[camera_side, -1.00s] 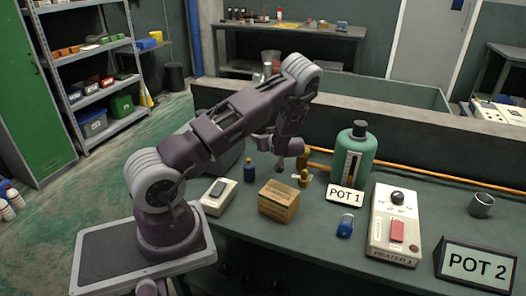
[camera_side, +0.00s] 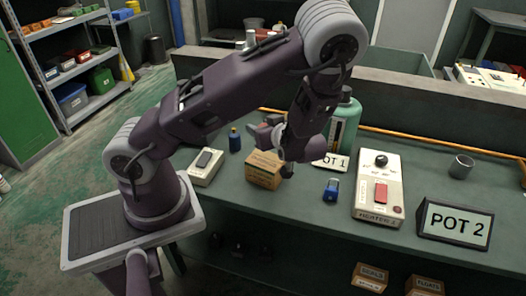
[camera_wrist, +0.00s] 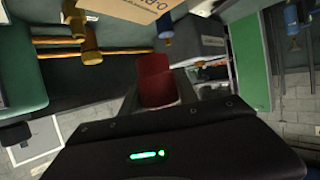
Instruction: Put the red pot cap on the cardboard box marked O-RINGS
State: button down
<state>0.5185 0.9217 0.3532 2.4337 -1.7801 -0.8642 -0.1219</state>
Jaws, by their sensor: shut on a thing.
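The cardboard box (camera_side: 260,174) stands upright on the green bench in the side view. Part of it (camera_wrist: 118,6) shows at the top of the wrist view, with the start of its "O-R" marking. The red pot cap (camera_wrist: 154,78) is between my fingers in the wrist view. My gripper (camera_wrist: 156,98) is shut on it. In the side view my gripper (camera_side: 287,170) is close to the box's right side, partly in front of it. The cap is hard to make out there, and I cannot tell whether it touches the box.
A teal cylinder (camera_side: 345,122) stands behind my wrist, with the POT 1 sign (camera_side: 331,162) before it. A grey device (camera_side: 206,167) and blue bottle (camera_side: 235,139) are left.

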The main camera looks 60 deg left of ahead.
aim_at(261, 154)
notch_tip(261, 154, down, 6)
jog(key=shift+f, duration=0.1)
jog(key=c, duration=0.9)
grip_release()
jog(key=shift+f, duration=0.1)
